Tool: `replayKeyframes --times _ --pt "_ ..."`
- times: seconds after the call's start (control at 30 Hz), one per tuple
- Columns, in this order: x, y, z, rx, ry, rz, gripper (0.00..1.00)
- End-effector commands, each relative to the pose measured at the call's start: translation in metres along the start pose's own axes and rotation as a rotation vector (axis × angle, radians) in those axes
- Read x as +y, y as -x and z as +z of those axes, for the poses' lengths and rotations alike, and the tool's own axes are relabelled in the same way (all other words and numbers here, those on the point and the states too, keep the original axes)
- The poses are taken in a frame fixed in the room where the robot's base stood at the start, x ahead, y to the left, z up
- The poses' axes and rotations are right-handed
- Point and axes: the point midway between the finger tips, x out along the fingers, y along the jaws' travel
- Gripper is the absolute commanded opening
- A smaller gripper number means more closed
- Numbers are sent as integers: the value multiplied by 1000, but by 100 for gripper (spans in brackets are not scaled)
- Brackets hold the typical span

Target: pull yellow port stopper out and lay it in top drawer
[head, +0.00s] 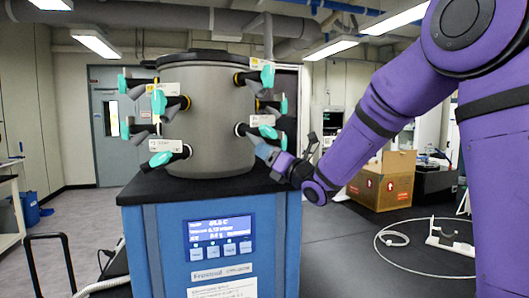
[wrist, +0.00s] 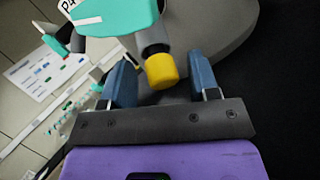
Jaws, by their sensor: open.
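The yellow port stopper (wrist: 162,71) sits on the end of a grey port below a teal valve handle (wrist: 115,17) in the wrist view. My gripper (wrist: 165,80) is open, with one blue finger on each side of the stopper and the stopper between them, nearer the middle. I cannot tell whether either finger touches it. In the head view my gripper (head: 266,153) is at the lower right of the grey drum (head: 205,125), beside a port there; the stopper is hidden in that view. No drawer can be made out in either view.
The drum stands on a black-topped blue cabinet (head: 222,192) with a lit display (head: 220,228). Several teal-handled ports ring the drum close to my gripper.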

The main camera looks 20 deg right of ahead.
Motion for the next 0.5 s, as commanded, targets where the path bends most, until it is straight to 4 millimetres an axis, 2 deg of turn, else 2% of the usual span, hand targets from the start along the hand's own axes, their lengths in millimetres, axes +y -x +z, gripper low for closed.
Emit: replayKeyframes --times 0.13,0.37,0.5 --pt "0 0 0 0 0 0 55" --pt "0 0 0 0 0 1 2" --pt "1 0 0 0 0 2 0"
